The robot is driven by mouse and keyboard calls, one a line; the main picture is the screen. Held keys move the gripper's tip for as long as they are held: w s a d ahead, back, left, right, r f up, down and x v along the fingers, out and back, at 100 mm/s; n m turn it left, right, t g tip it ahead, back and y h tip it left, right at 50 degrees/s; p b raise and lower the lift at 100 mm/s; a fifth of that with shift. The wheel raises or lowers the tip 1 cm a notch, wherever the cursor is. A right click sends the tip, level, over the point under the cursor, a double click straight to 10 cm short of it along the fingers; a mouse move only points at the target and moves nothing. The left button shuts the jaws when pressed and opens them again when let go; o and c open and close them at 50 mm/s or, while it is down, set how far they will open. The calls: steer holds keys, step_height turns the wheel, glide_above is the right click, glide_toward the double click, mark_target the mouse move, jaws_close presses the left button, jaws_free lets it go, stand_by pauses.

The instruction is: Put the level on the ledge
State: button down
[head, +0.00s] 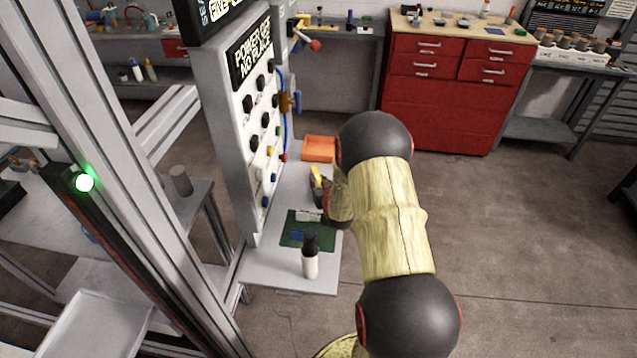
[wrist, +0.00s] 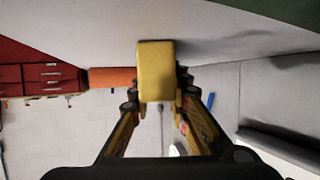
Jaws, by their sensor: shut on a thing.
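The level (wrist: 155,70) is a yellow block seen end-on in the wrist view. My gripper (wrist: 157,106) is shut on it, with one finger on each side. In the head view my gripper (head: 318,186) is beside the control panel, low over the grey ledge, partly hidden by my arm. The level cannot be told clearly from the yellow finger parts there. The grey ledge (head: 262,270) runs along the foot of the panel. Whether the level touches the ledge, I cannot tell.
On the ledge are a green mat (head: 324,239) with small parts, a white bottle with a black top (head: 310,264) and an orange bin (head: 318,148). The upright panel (head: 232,150) with knobs stands left of my gripper. A red drawer cabinet (head: 440,110) is behind.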

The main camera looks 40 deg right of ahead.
steer(key=shift+r, duration=0.1)
steer(key=shift+f, duration=0.2)
steer(key=c, duration=1.7)
jaws_free()
steer(key=shift+r, duration=0.1)
steer(key=shift+r, duration=0.2)
steer(key=p+v, duration=0.2)
steer(key=v, duration=1)
steer(key=shift+a+f+p, duration=0.1)
steer(key=shift+f+p, duration=0.05)
steer(key=shift+p, duration=0.2)
